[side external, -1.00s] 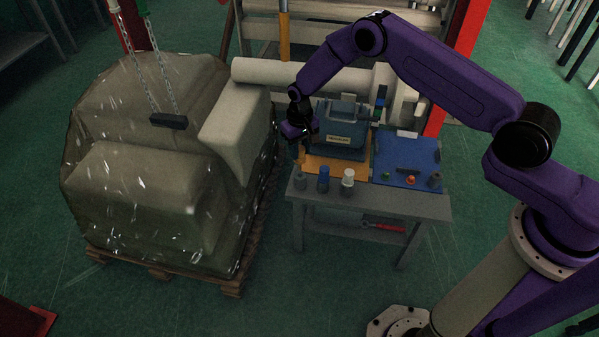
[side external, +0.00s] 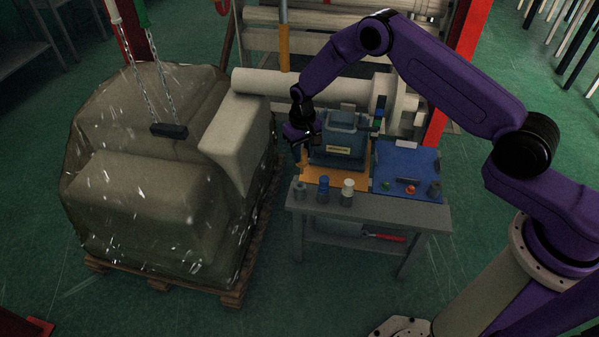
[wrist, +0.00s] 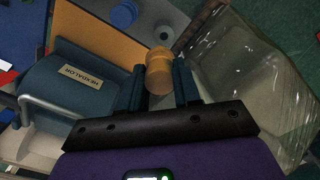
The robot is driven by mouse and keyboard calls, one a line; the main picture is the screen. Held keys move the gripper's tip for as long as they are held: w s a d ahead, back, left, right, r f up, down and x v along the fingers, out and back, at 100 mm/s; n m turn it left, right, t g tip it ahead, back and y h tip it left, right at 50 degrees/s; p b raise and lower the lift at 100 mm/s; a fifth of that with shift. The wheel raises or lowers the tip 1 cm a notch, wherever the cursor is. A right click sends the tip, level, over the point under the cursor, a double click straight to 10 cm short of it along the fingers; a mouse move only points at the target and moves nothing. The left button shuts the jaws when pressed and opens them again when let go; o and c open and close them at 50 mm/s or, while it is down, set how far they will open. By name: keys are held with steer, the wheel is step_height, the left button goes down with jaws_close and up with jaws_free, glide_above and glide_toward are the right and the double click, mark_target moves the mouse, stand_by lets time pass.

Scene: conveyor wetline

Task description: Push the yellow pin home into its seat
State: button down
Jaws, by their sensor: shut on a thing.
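My gripper (side external: 301,140) is over the left edge of the orange mat, left of the grey-blue machine. In the wrist view its two dark fingers (wrist: 160,88) are closed on the yellow pin (wrist: 158,72), a stubby orange-yellow cylinder with a stepped end. The pin shows only as a small patch below the gripper in the side view (side external: 303,161). A grey ring-like piece (wrist: 163,30) lies beyond the pin's end in the wrist view. I cannot tell whether it is the seat, or whether the pin touches anything.
The grey-blue machine (side external: 341,143) stands close right of my gripper. Blue (side external: 323,188), white (side external: 347,190) and grey (side external: 299,189) cylinders line the bench's front edge. A blue mat (side external: 407,163) with small parts is on the right. A large wrapped load (side external: 145,195) stands left.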

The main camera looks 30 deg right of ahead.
steer(key=s+d+m, duration=0.2)
steer(key=s+d, duration=0.3)
steer(key=d, duration=0.5)
steer(key=s+d+m, duration=0.2)
steer(key=s+d, duration=0.2)
steer(key=d, duration=0.6)
steer(key=s+d+m, duration=0.2)
steer(key=s+d, duration=0.3)
steer(key=d, duration=0.5)
steer(key=s+d+m, duration=0.3)
steer(key=s+d, duration=0.3)
steer(key=s, duration=0.4)
steer(key=shift+s+d+f, duration=0.1)
steer(key=shift+f, duration=1.05)
steer(key=shift+s+d+f, duration=0.1)
steer(key=shift+f, duration=1)
steer(key=shift+f, duration=2.55)
steer(key=c, duration=0.7)
jaws_free()
step_height(320, 180, up, 17)
steer(key=shift+r, duration=0.2)
